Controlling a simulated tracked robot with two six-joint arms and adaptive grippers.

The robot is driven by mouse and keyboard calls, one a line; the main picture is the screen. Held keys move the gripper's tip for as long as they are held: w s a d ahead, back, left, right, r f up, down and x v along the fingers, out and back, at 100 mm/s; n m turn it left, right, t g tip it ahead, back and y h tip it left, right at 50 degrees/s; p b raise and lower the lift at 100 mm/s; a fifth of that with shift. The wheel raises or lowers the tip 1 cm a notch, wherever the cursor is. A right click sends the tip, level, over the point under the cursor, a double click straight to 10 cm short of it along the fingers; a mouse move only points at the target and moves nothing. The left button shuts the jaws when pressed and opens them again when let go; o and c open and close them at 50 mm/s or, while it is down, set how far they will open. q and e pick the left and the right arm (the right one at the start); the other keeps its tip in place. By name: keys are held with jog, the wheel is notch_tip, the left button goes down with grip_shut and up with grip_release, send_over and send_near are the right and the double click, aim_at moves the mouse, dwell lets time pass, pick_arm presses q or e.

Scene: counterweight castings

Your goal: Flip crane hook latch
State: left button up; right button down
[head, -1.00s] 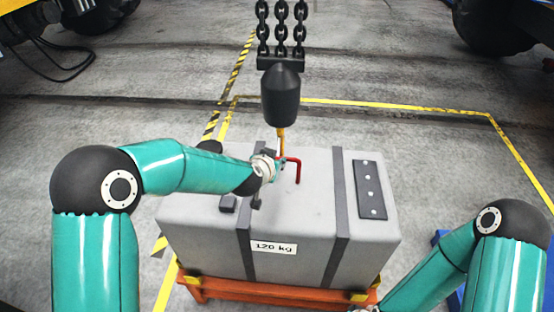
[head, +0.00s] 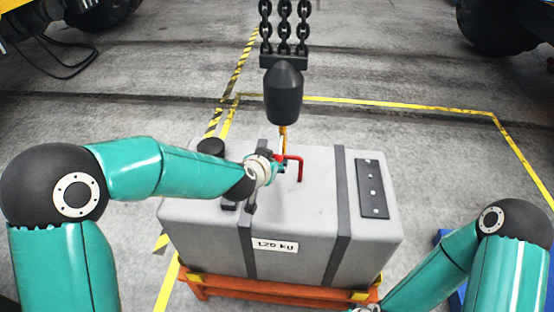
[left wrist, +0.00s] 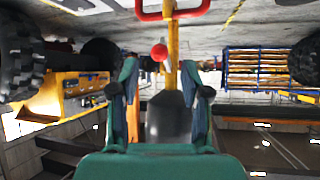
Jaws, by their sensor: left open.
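The yellow crane hook (head: 284,138) hangs under a black block (head: 284,92), above the grey casting marked 120 kg (head: 300,222). A red bar handle (head: 299,168) stands on the casting's top. My left gripper (head: 279,163) is beside the hook's lower part, left of the red handle. In the left wrist view the left gripper (left wrist: 166,68) is open, its fingers on either side of the yellow hook shank (left wrist: 173,50). A red ball knob (left wrist: 159,52) sits beside the shank, between the fingertips; contact cannot be told. My right gripper is out of view.
Black chains (head: 284,25) hold the block from above. The casting rests on an orange stand (head: 280,290). A dark bolted plate (head: 372,189) lies on its right side. Yellow floor lines (head: 400,104) surround open concrete. Vehicle tyres (head: 500,22) are at the back.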

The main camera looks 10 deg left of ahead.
pick_arm(q)
jog(key=v, duration=0.7)
jog(key=shift+s, duration=0.1)
